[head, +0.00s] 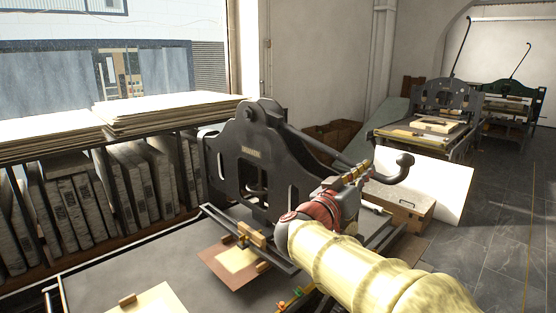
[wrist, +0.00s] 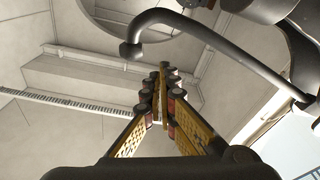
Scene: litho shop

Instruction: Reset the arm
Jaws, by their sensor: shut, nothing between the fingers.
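My gripper (head: 366,168) is raised beside the dark press in the head view, reached by my cream arm from the lower right. In the wrist view its yellow fingers (wrist: 161,75) come together at the tips, with nothing visible held between them. The press (head: 255,150) has a dark side frame and a curved black handle (head: 398,170) close to my gripper. That handle shows in the wrist view as a bent bar (wrist: 180,19) with a knob, just beyond the fingertips. I cannot tell whether they touch.
A flat press bed (head: 130,270) bears a brown board with a pale sheet (head: 236,262). Stacked paper (head: 165,112) lies on a rack of stone slabs at left. A white panel (head: 430,185) leans behind my arm. More presses (head: 450,100) stand behind; the grey floor (head: 500,240) at right is clear.

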